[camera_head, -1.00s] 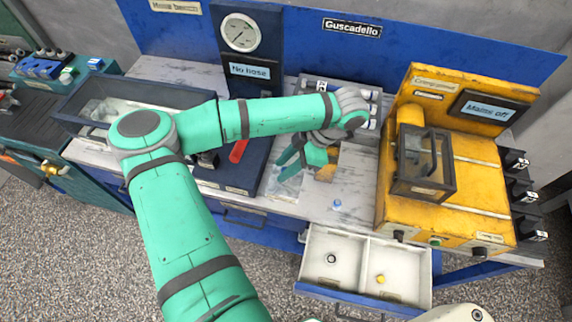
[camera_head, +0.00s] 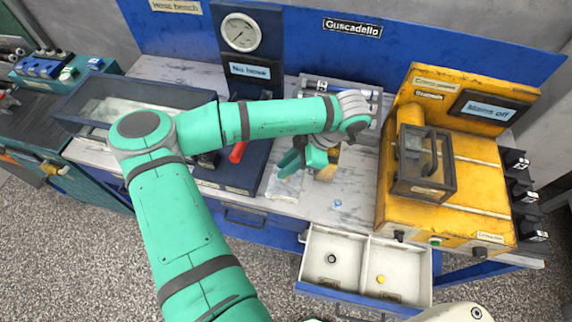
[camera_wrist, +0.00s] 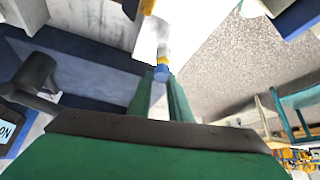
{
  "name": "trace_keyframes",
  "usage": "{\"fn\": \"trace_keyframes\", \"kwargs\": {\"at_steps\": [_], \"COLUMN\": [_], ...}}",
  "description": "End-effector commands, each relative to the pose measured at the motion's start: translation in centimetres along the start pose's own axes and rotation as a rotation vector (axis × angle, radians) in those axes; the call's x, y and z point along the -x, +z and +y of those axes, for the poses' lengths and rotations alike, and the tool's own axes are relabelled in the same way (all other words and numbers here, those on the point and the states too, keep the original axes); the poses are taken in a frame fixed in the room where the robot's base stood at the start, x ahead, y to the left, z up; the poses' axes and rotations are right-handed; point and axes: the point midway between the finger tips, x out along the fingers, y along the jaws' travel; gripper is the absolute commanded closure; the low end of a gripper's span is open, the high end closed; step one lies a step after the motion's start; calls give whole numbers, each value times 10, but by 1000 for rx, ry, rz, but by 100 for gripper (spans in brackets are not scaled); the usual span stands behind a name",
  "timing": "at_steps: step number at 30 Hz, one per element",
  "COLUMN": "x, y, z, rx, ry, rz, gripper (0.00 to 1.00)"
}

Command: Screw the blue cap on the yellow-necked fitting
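My gripper (camera_wrist: 161,76) has its two green fingers on either side of a blue cap (camera_wrist: 161,72); the cap fills the narrow gap at the fingertips. The cap lies against the yellow neck (camera_wrist: 163,58) of a pale fitting (camera_wrist: 163,40) and appears in line with it. I cannot tell how far the cap is threaded on. In the head view my gripper (camera_head: 302,160) is low over the bench beside an orange-brown block (camera_head: 327,172); the held cap and the fitting are hidden there.
A small blue piece (camera_head: 337,204) lies on the marble bench top (camera_head: 350,185). An open two-part drawer (camera_head: 345,270) holds a dark ring and a yellow piece. A yellow machine (camera_head: 450,195) stands to the right, a gauge panel (camera_head: 245,45) behind.

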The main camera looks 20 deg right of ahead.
Motion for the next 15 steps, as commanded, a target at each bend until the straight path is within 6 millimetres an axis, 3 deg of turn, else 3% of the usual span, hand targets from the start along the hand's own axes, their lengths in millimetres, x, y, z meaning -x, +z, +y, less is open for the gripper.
{"fn": "trace_keyframes", "kwargs": {"at_steps": [15], "x": [-3], "y": [-6], "z": [0], "rx": [10], "ry": [-6], "rz": [2], "gripper": [69]}}
